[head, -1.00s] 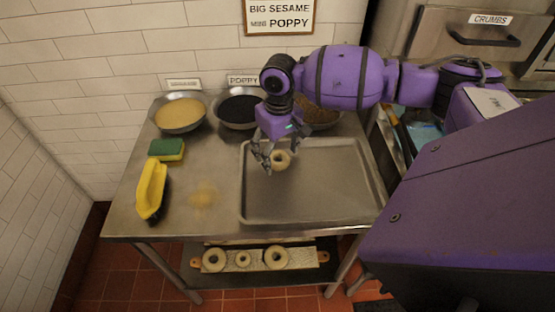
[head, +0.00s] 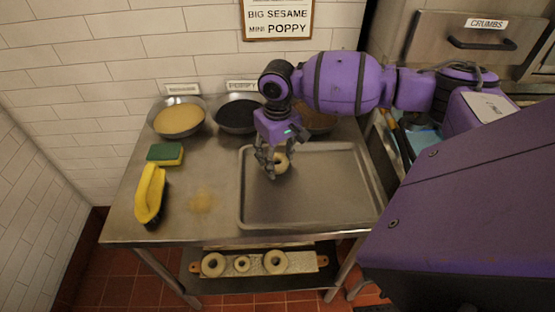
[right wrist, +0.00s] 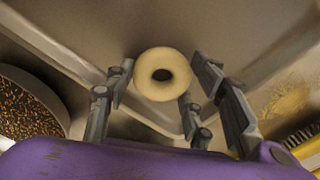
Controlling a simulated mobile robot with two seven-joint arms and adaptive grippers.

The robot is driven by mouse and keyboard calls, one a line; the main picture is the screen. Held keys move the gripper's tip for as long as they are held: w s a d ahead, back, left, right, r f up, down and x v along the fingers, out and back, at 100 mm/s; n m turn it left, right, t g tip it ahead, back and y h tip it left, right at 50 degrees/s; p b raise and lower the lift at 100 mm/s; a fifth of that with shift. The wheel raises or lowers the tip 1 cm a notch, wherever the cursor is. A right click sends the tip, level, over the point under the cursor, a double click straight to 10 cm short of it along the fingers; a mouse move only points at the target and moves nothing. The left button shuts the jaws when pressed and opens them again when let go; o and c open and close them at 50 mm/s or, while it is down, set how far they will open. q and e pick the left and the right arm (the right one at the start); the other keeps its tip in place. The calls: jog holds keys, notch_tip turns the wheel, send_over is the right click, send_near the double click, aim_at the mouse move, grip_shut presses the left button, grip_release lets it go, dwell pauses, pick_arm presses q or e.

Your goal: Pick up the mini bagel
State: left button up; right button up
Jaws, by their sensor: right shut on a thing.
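A small pale ring-shaped mini bagel (head: 281,162) is at the upper left part of the metal tray (head: 320,205). My right gripper (head: 271,170) reaches down from above and is shut on this bagel, its fingers low over the tray. In the right wrist view the bagel (right wrist: 162,74) shows whole between the fingers of the right gripper (right wrist: 164,80), its hole facing the camera. I cannot tell whether it touches the tray. My left gripper is out of view.
Sesame (head: 180,117) and poppy (head: 237,113) bowls stand at the back; a third bowl (head: 318,121) is partly behind my arm. A green-yellow sponge (head: 166,154) and a yellow-handled brush (head: 150,194) lie left. More bagels sit on a board (head: 260,263) below. The tray's right side is clear.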

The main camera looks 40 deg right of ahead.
notch_tip(320, 180, up, 2)
jog(key=shift+r, duration=0.2)
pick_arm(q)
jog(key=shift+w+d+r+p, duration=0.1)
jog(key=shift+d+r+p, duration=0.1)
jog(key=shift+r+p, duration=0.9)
pick_arm(e)
jog(key=s+a+r, duration=0.4)
jog(key=s+r, duration=0.6)
jog(key=s, duration=0.3)
jog(key=shift+s, duration=0.2)
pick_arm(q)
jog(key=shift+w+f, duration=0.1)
